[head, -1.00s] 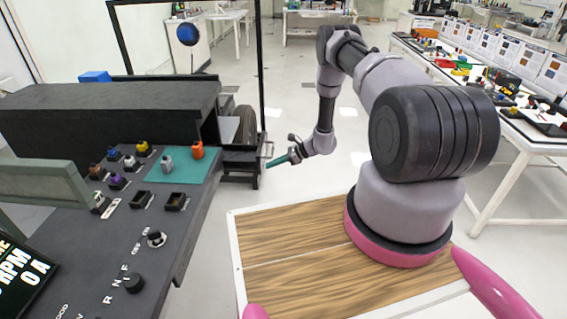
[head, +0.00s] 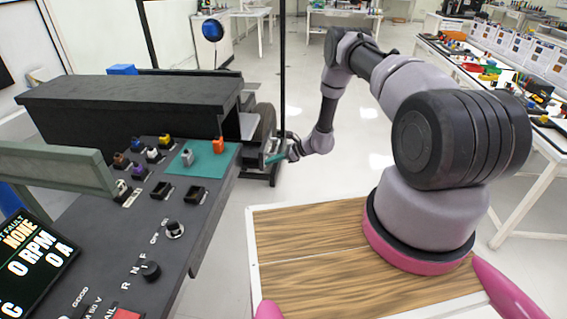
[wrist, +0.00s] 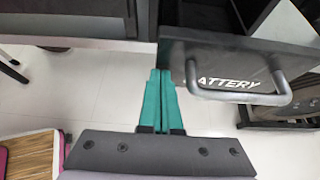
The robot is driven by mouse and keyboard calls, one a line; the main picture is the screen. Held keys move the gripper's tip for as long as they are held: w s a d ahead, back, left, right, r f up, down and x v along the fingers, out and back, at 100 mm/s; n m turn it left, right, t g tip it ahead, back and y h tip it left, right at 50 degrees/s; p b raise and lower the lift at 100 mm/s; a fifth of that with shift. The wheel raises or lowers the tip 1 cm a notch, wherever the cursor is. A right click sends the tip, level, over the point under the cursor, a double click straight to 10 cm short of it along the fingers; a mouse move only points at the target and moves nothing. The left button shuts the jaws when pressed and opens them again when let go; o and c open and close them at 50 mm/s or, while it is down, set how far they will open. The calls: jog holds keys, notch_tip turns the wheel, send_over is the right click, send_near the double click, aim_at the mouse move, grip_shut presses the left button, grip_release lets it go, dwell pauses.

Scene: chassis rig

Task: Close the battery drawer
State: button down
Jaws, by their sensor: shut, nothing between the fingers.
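The battery drawer (wrist: 240,55) shows in the wrist view as a dark front panel with a white label, partly covered, reading "ATTERY", and a grey bar handle (wrist: 240,98). My gripper (wrist: 163,76) has its two teal fingers together and empty. Its fingertips are at the left end of the drawer front, left of the handle and not around it. Whether they touch the panel I cannot tell. In the head view my gripper (head: 272,158) is low beside the right end of the rig, at the drawer (head: 254,160), which is small and partly hidden there. How far the drawer stands out is unclear.
The dark control console (head: 110,225) with knobs, a screen and a teal mat (head: 205,160) fills the left. A black wheel (head: 263,122) sits behind the drawer. The floor right of the rig is open. A table with parts (head: 530,150) stands at the right.

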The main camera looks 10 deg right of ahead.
aim_at(246, 166)
jog(key=w+a, duration=0.1)
jog(key=a, duration=0.2)
jog(key=w+a, duration=0.1)
jog(key=a, duration=0.3)
jog(key=w+a, duration=0.1)
jog(key=a, duration=0.2)
jog(key=shift+w+a, duration=0.2)
jog(key=shift+a, duration=0.15)
jog(key=shift+d, duration=0.1)
